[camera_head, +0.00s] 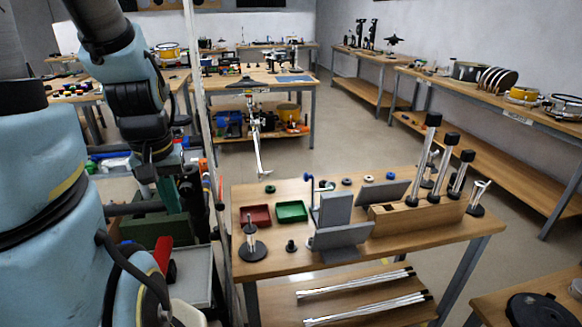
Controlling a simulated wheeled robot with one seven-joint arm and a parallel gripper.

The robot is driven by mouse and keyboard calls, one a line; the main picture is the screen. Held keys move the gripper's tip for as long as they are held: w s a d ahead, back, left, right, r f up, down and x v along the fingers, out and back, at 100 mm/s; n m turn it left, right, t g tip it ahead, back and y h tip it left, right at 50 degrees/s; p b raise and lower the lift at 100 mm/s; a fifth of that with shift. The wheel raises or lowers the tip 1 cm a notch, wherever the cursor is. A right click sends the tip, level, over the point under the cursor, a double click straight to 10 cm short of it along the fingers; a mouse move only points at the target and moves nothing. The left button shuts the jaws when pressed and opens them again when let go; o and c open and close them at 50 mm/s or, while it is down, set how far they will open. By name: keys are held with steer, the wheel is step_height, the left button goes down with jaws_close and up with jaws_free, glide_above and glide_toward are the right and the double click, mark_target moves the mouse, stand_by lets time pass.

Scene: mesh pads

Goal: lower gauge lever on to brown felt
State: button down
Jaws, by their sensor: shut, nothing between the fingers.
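I cannot pick out a gauge lever or a brown felt with certainty in the head view. The wooden table (410,232) at the centre right holds several small round pieces along its back, among them a green ring (270,189) and a dark ring (347,182). A small stand with a round black base (252,250) is at its front left. My arm comes down along the left side. I cannot make out my gripper's fingertips among the dark shapes beside the upright pole.
A red tray (256,215) and a green tray (291,211) lie on the table. Grey angled plates (342,236) stand at its middle. A wooden block (415,217) and tall black-topped posts (424,160) stand at right. A pale upright pole (205,140) rises beside my arm. Open floor lies behind.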

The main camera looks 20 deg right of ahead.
steer(key=shift+d, duration=0.1)
steer(key=w+d+m+t+b, duration=0.1)
steer(key=w+d+m+b, duration=0.3)
steer(key=d, duration=0.5)
steer(key=w+d+m+t+b, duration=0.1)
steer(key=w+d+m+b, duration=0.2)
steer(key=d+m+b, duration=0.35)
steer(key=s+d+r+m+t+b, duration=0.1)
steer(key=d+m, duration=0.3)
steer(key=d, duration=0.5)
steer(key=s+d+r+m+t+b, duration=0.1)
steer(key=d+r+m+t, duration=0.1)
steer(key=d, duration=0.6)
steer(key=shift+s+d+r+m+h+b, duration=0.15)
steer(key=shift+d+r+m+h+b, duration=0.2)
steer(key=shift+r+m, duration=0.45)
steer(key=shift+f, duration=0.2)
